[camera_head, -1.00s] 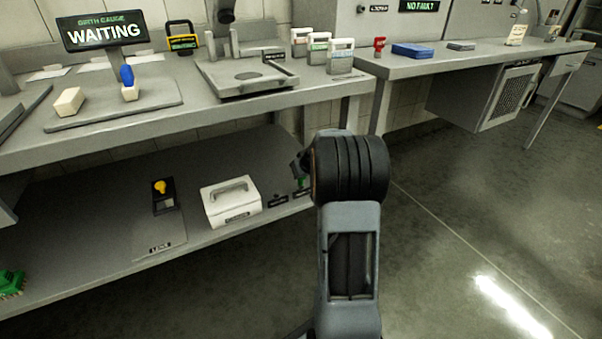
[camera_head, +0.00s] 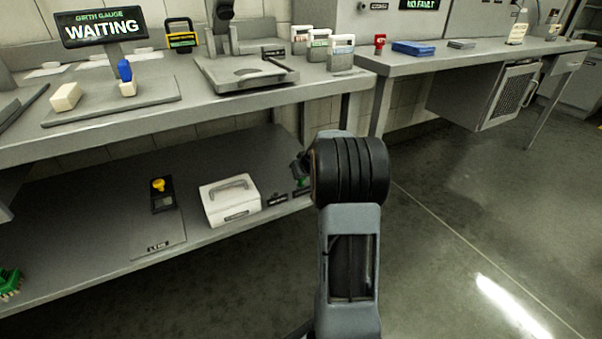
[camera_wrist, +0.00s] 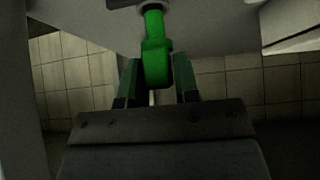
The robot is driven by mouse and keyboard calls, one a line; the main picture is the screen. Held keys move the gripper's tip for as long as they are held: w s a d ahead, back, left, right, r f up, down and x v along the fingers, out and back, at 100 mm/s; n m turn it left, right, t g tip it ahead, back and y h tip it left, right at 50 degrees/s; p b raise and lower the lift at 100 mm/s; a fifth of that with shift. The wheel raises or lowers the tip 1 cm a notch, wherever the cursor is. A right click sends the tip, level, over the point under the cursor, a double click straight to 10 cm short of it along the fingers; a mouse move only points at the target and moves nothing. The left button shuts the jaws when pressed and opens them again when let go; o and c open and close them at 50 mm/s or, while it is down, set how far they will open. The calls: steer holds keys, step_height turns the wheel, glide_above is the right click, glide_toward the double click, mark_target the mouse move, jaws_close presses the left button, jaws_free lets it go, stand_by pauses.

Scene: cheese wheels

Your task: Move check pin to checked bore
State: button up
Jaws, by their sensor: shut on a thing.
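The check pin appears to be the green piece (camera_wrist: 155,55) between my jaws in the wrist view, with a rounded lower end and a narrower neck. My gripper (camera_wrist: 158,75) is shut on it. The neck reaches a dark piece at the top edge of that view; I cannot tell whether they touch. In the head view a bit of green (camera_head: 302,182) shows below my gripper (camera_head: 300,168), by the lower shelf's right end. My arm hides part of this area. Two small dark labels (camera_head: 277,198) lie at the shelf edge there, unreadable; I cannot identify the checked bore.
The lower shelf (camera_head: 110,205) holds a white handled case (camera_head: 230,201) and a dark block with a yellow knob (camera_head: 162,193). The bench above carries a girth gauge sign (camera_head: 101,27) reading WAITING. Open floor (camera_head: 450,200) lies at right.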

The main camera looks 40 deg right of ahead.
steer(key=shift+f+b, duration=0.8)
steer(key=shift+f, duration=0.7)
jaws_close()
steer(key=o, duration=1.1)
jaws_free()
steer(key=p+v, duration=0.4)
steer(key=v, duration=0.9)
steer(key=shift+s+r, duration=0.25)
steer(key=shift+r, duration=0.1)
steer(key=s+a+r+n+g+y+p, duration=0.1)
steer(key=s+a+r+p, duration=0.1)
steer(key=a+r+p, duration=0.8)
steer(key=s+a+r+n+g+y+p, duration=0.1)
steer(key=s+a+r+p, duration=0.2)
steer(key=a+r+p, duration=0.7)
steer(key=s+a+r+p, duration=0.2)
steer(key=s+r+p, duration=0.1)
steer(key=r+p, duration=0.3)
steer(key=s+a+r+g+p, duration=0.1)
steer(key=s+a+r+p, duration=0.1)
steer(key=s+r+p, duration=0.2)
steer(key=s+a+r+g+p, duration=0.1)
steer(key=s+r+p, duration=0.2)
steer(key=r+p, duration=0.5)
steer(key=shift+s+a+r+h+p, duration=0.3)
steer(key=shift+s+a+r+h, duration=0.1)
steer(key=shift+r, duration=0.1)
